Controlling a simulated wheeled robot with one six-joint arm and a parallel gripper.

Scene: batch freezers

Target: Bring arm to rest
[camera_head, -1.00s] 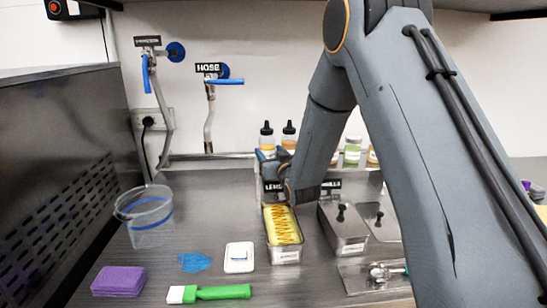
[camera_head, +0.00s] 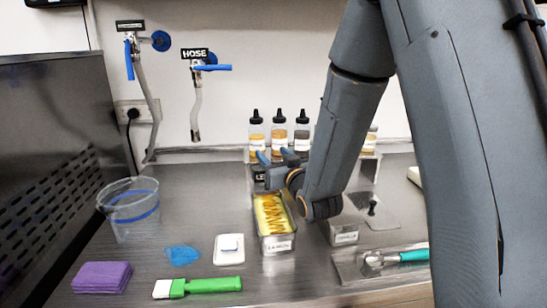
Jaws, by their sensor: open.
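My arm comes down from the upper right in the head view and covers much of the counter's right side. My gripper (camera_head: 278,158) is at the arm's end, behind and above the lemon pan (camera_head: 278,244), its fingers turned toward the back wall. The fingers look apart and nothing shows between them. The pan holds a yellow filling with darker streaks. My gripper is in front of the squeeze bottles (camera_head: 278,132) and partly hides a black label there.
A clear bucket (camera_head: 131,205), purple cloths (camera_head: 102,277), a blue cloth (camera_head: 183,255), a white dish (camera_head: 229,249) and a green brush (camera_head: 205,287) lie at left and front. A lidded pan (camera_head: 346,232) and a teal-handled scoop (camera_head: 398,258) are at right. A perforated dark panel (camera_head: 45,150) bounds the left.

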